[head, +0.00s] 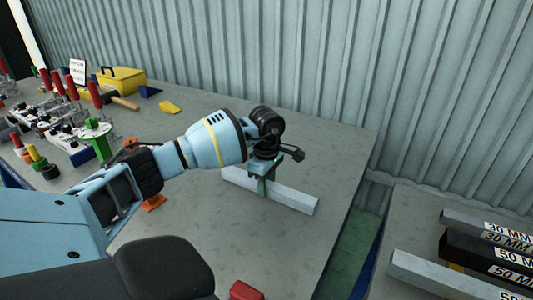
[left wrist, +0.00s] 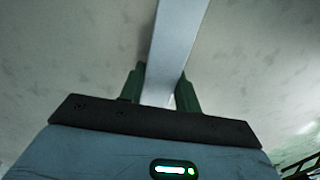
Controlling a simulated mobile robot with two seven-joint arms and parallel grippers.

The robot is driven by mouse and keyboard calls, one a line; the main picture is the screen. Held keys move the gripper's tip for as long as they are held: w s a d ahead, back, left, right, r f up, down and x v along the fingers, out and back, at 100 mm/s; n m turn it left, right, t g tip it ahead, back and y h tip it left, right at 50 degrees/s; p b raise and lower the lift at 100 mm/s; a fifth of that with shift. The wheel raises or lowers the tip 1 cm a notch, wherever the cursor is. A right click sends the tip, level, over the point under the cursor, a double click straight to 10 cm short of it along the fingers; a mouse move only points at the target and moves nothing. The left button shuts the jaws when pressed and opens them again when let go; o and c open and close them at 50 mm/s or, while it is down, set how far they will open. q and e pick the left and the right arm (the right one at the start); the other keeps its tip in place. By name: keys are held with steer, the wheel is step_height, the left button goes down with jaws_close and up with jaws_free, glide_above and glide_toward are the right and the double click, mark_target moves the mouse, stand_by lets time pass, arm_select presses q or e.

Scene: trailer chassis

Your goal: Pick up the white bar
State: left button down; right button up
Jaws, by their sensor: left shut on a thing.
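The white bar (head: 293,198) is a long pale square bar at the right part of the grey table in the head view. It runs from upper left to lower right. My left gripper (head: 264,186) is over the bar, left of its middle, pointing down, with its green fingers on either side. In the left wrist view the bar (left wrist: 176,45) passes between the two green fingers (left wrist: 160,92), which are shut on it. I cannot tell whether the bar touches the table or is slightly above it. My right gripper is not in view.
The grey table (head: 300,255) is mostly clear around the bar. Clamps with red handles (head: 72,85), a yellow toolbox (head: 121,79) and a hammer (head: 122,102) are at the left. A second table at the right holds labelled bars (head: 440,272). A corrugated wall (head: 300,60) stands behind.

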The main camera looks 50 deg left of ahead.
arm_select(q)
steer(key=shift+r, duration=0.8)
step_height(320, 180, up, 2)
steer(key=shift+s+a, duration=0.1)
steer(key=shift+a, duration=0.05)
steer(key=s+a, duration=0.1)
steer(key=s, duration=0.3)
steer(key=s+a+b, duration=0.1)
steer(key=s+a, duration=0.1)
steer(key=s, duration=0.2)
steer(key=s+a+r, duration=0.1)
steer(key=s+a, duration=0.1)
steer(key=s, duration=0.3)
steer(key=shift+b, duration=0.35)
steer(key=shift+s+a+r, duration=0.1)
steer(key=shift+s+a, duration=0.15)
steer(key=shift+s, duration=0.6)
